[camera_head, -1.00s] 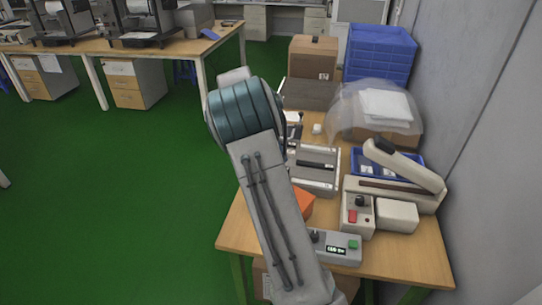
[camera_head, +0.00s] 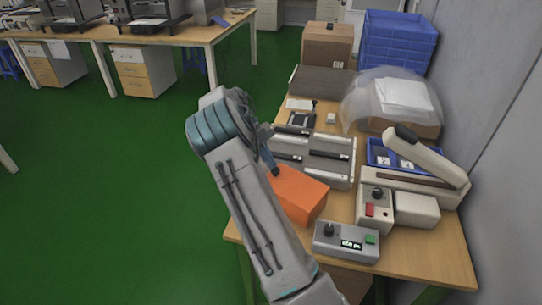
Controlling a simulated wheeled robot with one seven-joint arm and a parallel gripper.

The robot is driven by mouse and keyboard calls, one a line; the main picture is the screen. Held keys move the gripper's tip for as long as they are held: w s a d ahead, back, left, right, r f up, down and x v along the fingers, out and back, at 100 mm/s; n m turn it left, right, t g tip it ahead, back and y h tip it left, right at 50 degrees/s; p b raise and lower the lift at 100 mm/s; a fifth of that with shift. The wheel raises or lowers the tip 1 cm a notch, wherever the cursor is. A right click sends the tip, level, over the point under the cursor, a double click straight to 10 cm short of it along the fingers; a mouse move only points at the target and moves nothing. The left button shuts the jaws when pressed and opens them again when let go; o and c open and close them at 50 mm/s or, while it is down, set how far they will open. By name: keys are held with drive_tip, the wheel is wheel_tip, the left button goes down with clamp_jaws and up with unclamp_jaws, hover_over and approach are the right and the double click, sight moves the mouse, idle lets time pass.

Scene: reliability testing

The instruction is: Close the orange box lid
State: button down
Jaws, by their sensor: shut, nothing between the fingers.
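The orange box (camera_head: 301,196) sits on the wooden table, left of the control units. Its right part shows a flat orange top and an orange front side. My arm covers its left part, and I cannot make out a separate raised lid. My gripper (camera_head: 274,171) is only partly in view as a dark, narrow shape beyond the arm's elbow. It points down at the box's far left edge, shut and empty. I cannot tell whether it touches the box.
A grey controller (camera_head: 346,242) stands in front of the box. A white sealer (camera_head: 428,157) and a red-button unit (camera_head: 375,210) stand to the right. A grey slotted fixture (camera_head: 318,158) lies just behind. Green floor is free on the left.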

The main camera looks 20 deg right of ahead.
drive_tip(key=shift+s+a+f+g, duration=0.1)
drive_tip(key=shift+a+f+g, duration=0.1)
drive_tip(key=shift+f, duration=0.55)
drive_tip(key=shift+a+f+g, duration=0.15)
drive_tip(key=shift+f+g, duration=0.05)
drive_tip(key=shift+f, duration=0.5)
wheel_tip(320, 180, up, 6)
drive_tip(key=r+p, duration=0.1)
drive_tip(key=p, duration=0.2)
drive_tip(key=w+a+f+b, duration=0.2)
drive_tip(key=w+a+f, duration=0.2)
drive_tip(key=w, duration=0.4)
drive_tip(key=shift+w+f, duration=0.25)
drive_tip(key=shift+f, duration=0.2)
drive_tip(key=shift+a, duration=0.1)
drive_tip(key=shift+s+r, duration=0.1)
